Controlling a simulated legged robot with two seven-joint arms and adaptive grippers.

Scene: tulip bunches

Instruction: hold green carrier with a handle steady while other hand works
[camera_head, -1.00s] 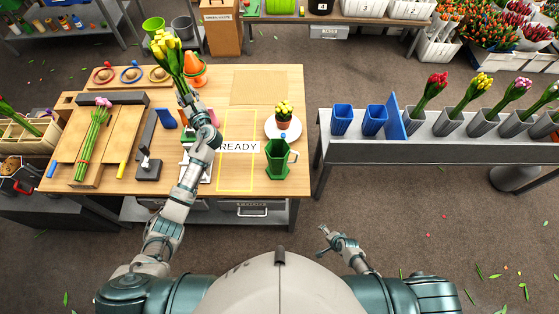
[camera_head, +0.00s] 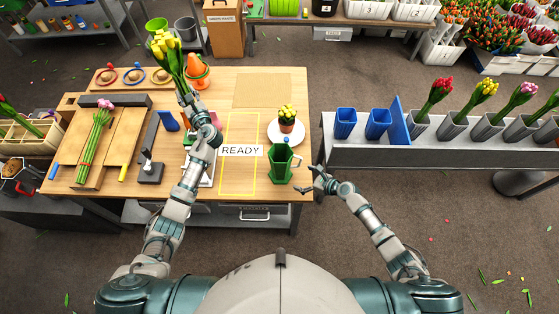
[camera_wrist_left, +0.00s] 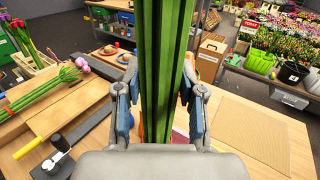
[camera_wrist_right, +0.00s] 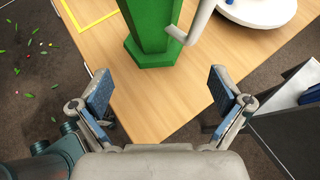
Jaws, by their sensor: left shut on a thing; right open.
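The green carrier (camera_head: 281,165) stands upright near the right front corner of the wooden table, with its handle (camera_head: 298,160) on the right side. Its lower part (camera_wrist_right: 153,35) fills the top of the right wrist view, with a pale curved bar beside it. My right gripper (camera_head: 308,181) is open and empty, just in front and right of the carrier, not touching it. Its spread fingers (camera_wrist_right: 163,90) show table between them. My left gripper (camera_head: 187,98) is shut on the green stems of a yellow tulip bunch (camera_head: 165,48). The stems (camera_wrist_left: 160,70) stand upright between its fingers.
A READY sign (camera_head: 240,151) and yellow outline lie left of the carrier. A small potted yellow plant (camera_head: 287,118) stands on a white plate behind it. A grey shelf (camera_head: 400,153) with blue and grey holders stands across a gap to the right.

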